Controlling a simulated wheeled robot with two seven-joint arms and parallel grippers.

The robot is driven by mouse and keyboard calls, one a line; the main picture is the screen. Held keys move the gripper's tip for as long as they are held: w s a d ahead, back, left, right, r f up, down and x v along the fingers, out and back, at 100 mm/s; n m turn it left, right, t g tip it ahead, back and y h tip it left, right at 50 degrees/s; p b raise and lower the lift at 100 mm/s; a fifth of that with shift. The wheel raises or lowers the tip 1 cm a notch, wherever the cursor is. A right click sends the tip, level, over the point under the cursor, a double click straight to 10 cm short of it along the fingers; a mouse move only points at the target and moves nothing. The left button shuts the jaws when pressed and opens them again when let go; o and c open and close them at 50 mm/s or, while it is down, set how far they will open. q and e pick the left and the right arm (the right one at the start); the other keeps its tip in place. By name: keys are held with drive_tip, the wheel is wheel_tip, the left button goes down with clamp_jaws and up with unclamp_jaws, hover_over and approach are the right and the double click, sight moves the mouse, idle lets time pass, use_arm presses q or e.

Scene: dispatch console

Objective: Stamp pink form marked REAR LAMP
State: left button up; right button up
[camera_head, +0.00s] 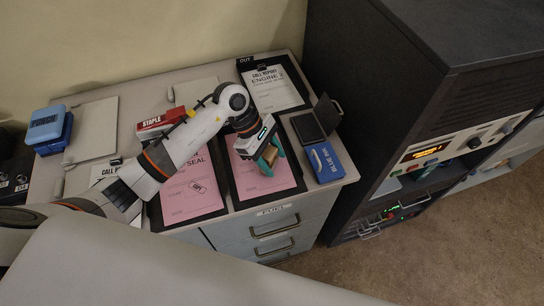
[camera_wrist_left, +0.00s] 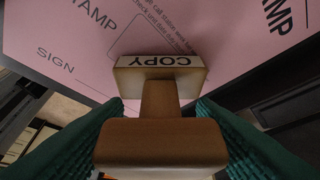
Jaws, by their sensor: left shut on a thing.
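My left gripper (camera_head: 268,166) is shut on a wooden stamp (camera_head: 267,160) over the right-hand pink form (camera_head: 277,182). In the left wrist view the stamp (camera_wrist_left: 160,105) stands between the green fingers (camera_wrist_left: 160,130), and its head is labelled COPY. The pink form (camera_wrist_left: 200,30) lies beyond it, with SIGN and part of a large word ending in AMP showing. I cannot tell whether the stamp touches the paper. The arm hides the form's heading in the head view. A second pink form (camera_head: 187,197), its heading ending in SEAL, lies to the left. My right gripper is not in view.
An open dark ink pad (camera_head: 308,127) and a blue ink box (camera_head: 325,161) sit right of the form. A white form on a clipboard (camera_head: 274,88) lies behind. A red staple box (camera_head: 160,122) and a blue box (camera_head: 47,130) are left. A dark equipment cabinet (camera_head: 360,75) stands right.

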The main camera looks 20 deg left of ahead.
use_arm(q)
drive_tip(key=shift+s+f, duration=0.1)
idle(0.8)
drive_tip(key=shift+f+b, duration=0.1)
drive_tip(key=shift+b, duration=0.3)
idle(0.4)
drive_tip(key=shift+r+p, duration=0.45)
drive_tip(key=shift+r, duration=0.4)
drive_tip(key=shift+r+p, duration=1.15)
drive_tip(key=shift+r, duration=1.65)
